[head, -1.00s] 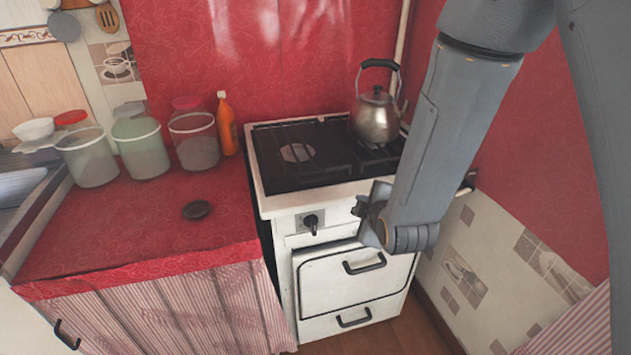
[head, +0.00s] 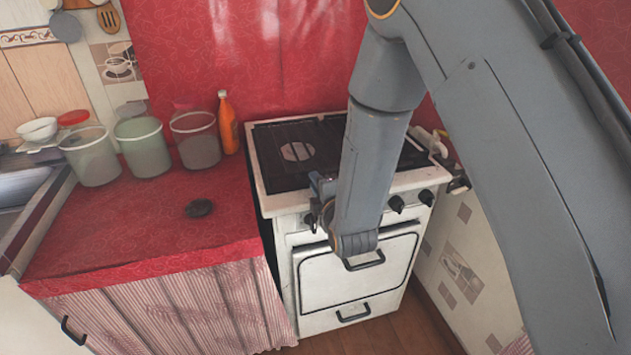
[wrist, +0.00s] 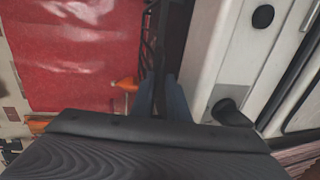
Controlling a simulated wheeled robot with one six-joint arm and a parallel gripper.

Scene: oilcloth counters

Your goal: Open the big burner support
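The black burner support (head: 275,165) lies flat on top of the white stove (head: 262,200). My gripper (head: 318,186) is at the stove's front edge, left of my forearm and above the left knob (head: 311,220). In the wrist view my gripper (wrist: 163,100) shows two bluish fingers with a narrow dark strip between them. I cannot tell whether they touch or hold anything. The stove's white front and a knob (wrist: 230,112) are to their right.
An orange bottle (head: 227,122) and several tubs stand left of the stove on the red counter (head: 130,225). A dark round lid (head: 199,208) lies there. The oven door (head: 350,275) is shut. My arm crosses over the stove's right side.

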